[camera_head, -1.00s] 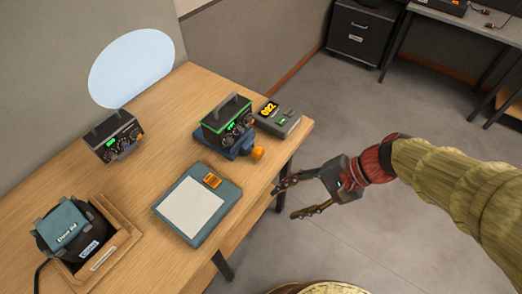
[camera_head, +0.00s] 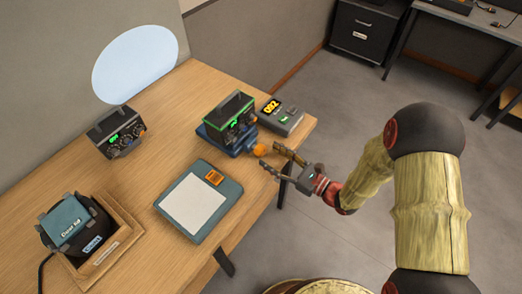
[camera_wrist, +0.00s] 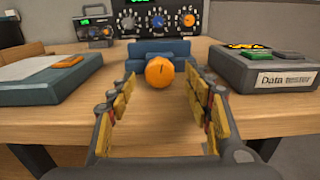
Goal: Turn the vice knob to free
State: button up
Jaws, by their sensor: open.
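The vice (camera_head: 228,146) is blue and stands near the table's right edge, with a dark box with a green-edged top (camera_head: 230,113) in it. Its orange knob (camera_head: 259,150) faces the table edge. In the wrist view the knob (camera_wrist: 160,72) is a round orange ball with a dark mark, in front of the blue vice body (camera_wrist: 160,50). My gripper (camera_head: 268,158) is open at the table edge, its fingers pointing at the knob. In the wrist view the knob sits between and beyond the fingertips of my gripper (camera_wrist: 158,90), apart from them.
A grey device with a yellow display (camera_head: 281,116) stands right of the vice. A teal-framed pad (camera_head: 205,235) lies in front. Another dark box (camera_head: 117,132) and a wooden tray (camera_head: 128,235) holding a black device are further left.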

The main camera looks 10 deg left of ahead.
aim_at(264, 152)
jog(key=shift+b+x, duration=0.55)
jog(key=shift+x, duration=2.05)
jog(key=c, duration=0.3)
jog(key=c, duration=0.8)
jog(key=shift+c, duration=0.3)
jog(key=shift+s+n+b, duration=0.1)
jog(key=shift+n+b, duration=0.5)
jog(key=shift+n, duration=1)
jog(key=o, duration=1.2)
jog(key=shift+c, duration=0.2)
